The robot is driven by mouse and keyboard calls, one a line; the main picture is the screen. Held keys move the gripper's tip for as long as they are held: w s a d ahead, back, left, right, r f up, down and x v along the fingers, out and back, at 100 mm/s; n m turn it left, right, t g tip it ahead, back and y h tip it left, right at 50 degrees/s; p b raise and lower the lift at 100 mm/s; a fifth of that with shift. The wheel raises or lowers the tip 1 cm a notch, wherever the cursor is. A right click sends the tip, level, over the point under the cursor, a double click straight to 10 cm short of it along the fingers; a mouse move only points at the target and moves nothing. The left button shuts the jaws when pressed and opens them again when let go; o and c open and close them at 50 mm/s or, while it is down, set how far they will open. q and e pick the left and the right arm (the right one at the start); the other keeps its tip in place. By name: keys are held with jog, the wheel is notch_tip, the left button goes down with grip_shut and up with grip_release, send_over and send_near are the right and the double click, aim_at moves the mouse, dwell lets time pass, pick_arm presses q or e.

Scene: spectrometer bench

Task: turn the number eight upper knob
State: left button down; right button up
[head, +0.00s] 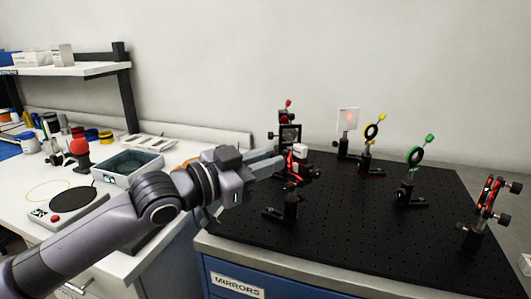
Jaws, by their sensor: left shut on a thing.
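My left arm comes in from the left, and its gripper (283,165) is at the nearest mirror mount (299,170) at the left of the black breadboard. This mount has black and red parts and a pale piece on top, and stands on a black post (291,204). The fingers are shut on a small part at the mount's left side, which I take to be a knob; the fingers hide it. I cannot read any number on the mounts. Another mount with a square dark-framed optic (289,133) stands just behind. My right gripper is out of view.
A white card with a red spot (348,119), a yellow ring mount (371,132), a green ring mount (415,155) and a red-black mount (484,205) stand on the breadboard (350,235). A grey bin (128,166) and a hotplate-like device (76,199) are on the left bench.

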pick_arm(q)
jog(key=shift+m, duration=0.4)
jog(key=c, duration=1.1)
grip_release()
jog(key=shift+o, duration=0.2)
jog(key=v, duration=0.7)
jog(key=shift+b, duration=0.45)
jog(key=shift+s+a, duration=0.1)
